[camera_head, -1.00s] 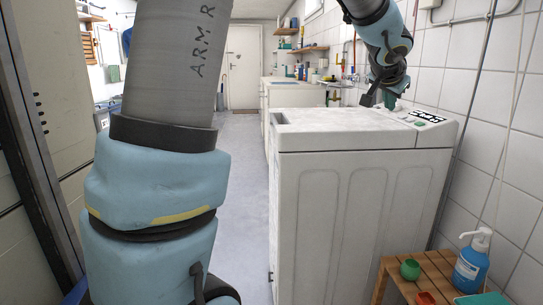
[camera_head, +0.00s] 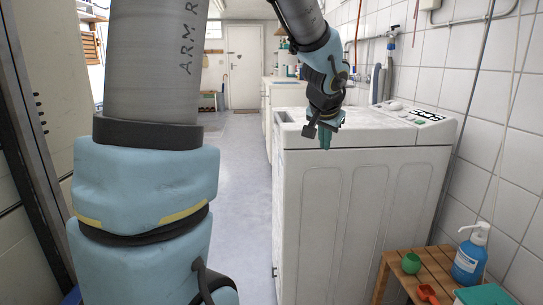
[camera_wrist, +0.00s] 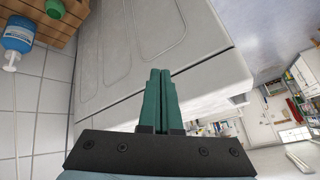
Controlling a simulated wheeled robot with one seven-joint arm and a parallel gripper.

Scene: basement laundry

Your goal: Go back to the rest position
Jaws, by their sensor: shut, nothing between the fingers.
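My gripper (camera_head: 325,138) is at the front edge of the white washing machine (camera_head: 350,210), over its top left part in the head view. Its green fingers point down. In the wrist view the two green fingers (camera_wrist: 159,90) lie together with nothing between them, and the machine's pale body (camera_wrist: 150,45) is behind them. My arm comes down from the top of the head view. I cannot tell whether the fingertips touch the machine.
Clear floor (camera_head: 240,180) runs left of the machine to a white door (camera_head: 243,67).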

